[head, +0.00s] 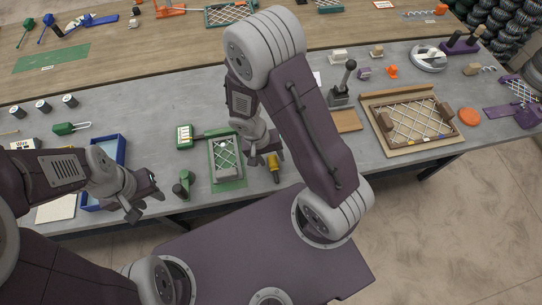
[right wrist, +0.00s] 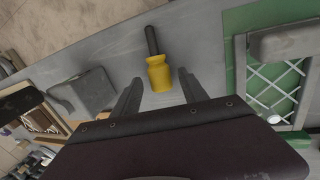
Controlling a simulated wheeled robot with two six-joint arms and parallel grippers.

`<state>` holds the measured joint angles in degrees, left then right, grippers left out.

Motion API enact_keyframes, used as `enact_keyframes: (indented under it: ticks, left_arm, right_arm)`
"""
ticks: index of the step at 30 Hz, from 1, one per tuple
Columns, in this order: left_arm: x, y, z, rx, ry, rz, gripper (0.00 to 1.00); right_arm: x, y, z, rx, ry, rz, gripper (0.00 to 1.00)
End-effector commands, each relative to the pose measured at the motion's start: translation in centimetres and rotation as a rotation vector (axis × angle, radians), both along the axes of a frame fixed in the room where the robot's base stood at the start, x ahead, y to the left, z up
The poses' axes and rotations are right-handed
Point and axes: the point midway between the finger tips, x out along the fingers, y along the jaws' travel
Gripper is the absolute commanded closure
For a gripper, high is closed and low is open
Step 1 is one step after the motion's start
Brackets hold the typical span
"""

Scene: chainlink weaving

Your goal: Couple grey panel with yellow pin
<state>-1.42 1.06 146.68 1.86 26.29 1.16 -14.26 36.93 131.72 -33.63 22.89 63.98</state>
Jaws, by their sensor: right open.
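The yellow pin (head: 274,170) lies on the grey workbench in the head view, just right of the green mat. In the right wrist view the yellow pin (right wrist: 158,72) shows a yellow body with a dark shaft, ahead of and between my fingers. My right gripper (right wrist: 156,90) is open and empty above it; it also shows in the head view (head: 265,158). The grey panel (head: 223,152), a grey frame with light mesh, sits on the green mat (head: 229,185); it also shows in the right wrist view (right wrist: 289,45). My left gripper (head: 146,196) hangs over the bench's front edge; its jaw opening is unclear.
A blue tray (head: 121,152) stands at the left. A dark green upright tool (head: 182,188) stands between my left gripper and the panel. A lever device (head: 341,96) and a wooden framed mesh (head: 442,103) are at the right.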

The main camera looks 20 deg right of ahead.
Motion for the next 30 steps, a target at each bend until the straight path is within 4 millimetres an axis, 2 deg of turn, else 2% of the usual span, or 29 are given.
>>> enact_keyframes:
  ticks: [1,9,12,18,24,30]
  left_arm:
    - [0.0,0.0,0.6,0.0,0.0,0.0,0.64]
    - [0.0,0.0,0.5,0.0,0.0,0.0,0.64]
    - [0.0,0.0,0.5,0.0,0.0,0.0,0.64]
    - [0.0,0.0,0.6,0.0,0.0,0.0,0.64]
    - [0.0,0.0,0.5,0.0,0.0,0.0,0.64]
    - [0.0,0.0,0.5,0.0,0.0,0.0,0.64]
  right_arm:
    - [0.4,0.4,1.5,0.003,-0.01,0.001,0.49]
    - [0.7,1.2,6.9,0.004,-0.008,0.001,0.49]
    - [0.7,1.5,7.9,0.003,-0.006,0.001,0.49]
    - [0.4,1.4,8.6,0.025,-0.005,0.012,0.49]
    - [-1.9,0.3,11.2,0.212,-0.086,0.183,0.49]
    - [-2.7,-0.2,12.1,0.257,-0.154,0.287,0.49]
